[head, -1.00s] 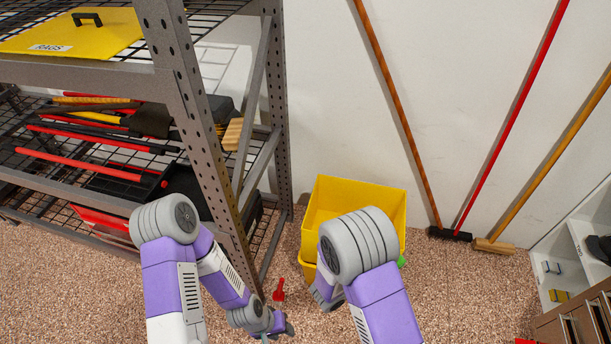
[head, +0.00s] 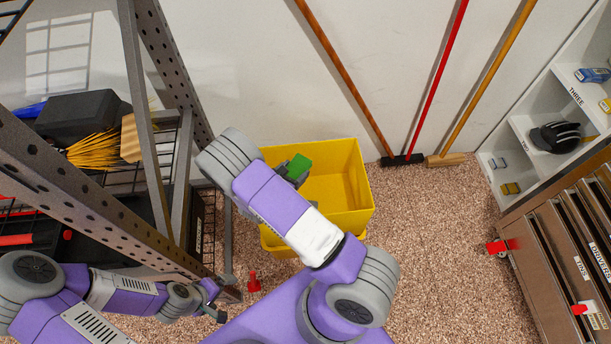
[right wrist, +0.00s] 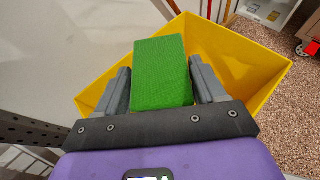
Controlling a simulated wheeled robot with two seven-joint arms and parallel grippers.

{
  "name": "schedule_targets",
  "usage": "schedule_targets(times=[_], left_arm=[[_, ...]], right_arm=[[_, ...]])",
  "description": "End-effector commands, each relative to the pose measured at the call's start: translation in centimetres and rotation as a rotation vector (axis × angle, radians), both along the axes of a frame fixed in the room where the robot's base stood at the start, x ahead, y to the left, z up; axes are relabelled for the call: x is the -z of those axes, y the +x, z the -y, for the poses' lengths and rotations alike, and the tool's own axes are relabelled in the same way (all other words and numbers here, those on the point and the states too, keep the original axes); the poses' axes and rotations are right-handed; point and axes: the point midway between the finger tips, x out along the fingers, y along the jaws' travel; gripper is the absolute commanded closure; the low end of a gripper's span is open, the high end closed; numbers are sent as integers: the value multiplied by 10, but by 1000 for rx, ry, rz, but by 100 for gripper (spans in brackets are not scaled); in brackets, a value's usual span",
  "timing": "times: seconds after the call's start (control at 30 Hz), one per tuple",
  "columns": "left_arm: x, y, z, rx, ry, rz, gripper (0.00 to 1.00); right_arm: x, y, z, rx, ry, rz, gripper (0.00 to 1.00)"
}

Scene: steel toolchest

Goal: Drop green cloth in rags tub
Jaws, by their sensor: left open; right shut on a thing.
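The yellow tub (head: 343,190) stands on the floor against the wall, open at the top. My right gripper (head: 292,170) is over the left part of the tub's opening, shut on the green cloth (head: 299,166). In the right wrist view the cloth (right wrist: 162,72) is a flat green block between the two grey fingers, with the tub (right wrist: 240,58) behind and below it. My right arm hides part of the tub's front. My left gripper (head: 214,303) is open and empty, low at the left near the shelf's foot.
A steel shelf rack (head: 110,205) stands left of the tub. A small red object (head: 254,282) is on the floor in front. Several brooms lean on the wall, one with a black head (head: 402,160). A drawer chest (head: 560,260) stands at the right.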

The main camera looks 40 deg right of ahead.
Motion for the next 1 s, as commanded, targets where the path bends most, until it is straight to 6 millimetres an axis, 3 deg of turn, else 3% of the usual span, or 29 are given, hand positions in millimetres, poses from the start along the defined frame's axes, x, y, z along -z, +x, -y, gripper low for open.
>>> schedule_targets(times=[0.03,0.1,0.3,1.0], left_arm=[[13,0,0,0,0,0,1],[19,0,0,0,0,0,1],[26,0,0,0,0,1,1],[73,0,0,0,0,1,1]], right_arm=[[22,-2,15,32,-3,-2,60],[37,-4,32,65,-5,-2,60],[57,-7,55,111,-6,3,60],[116,-7,55,111,-6,2,60]])
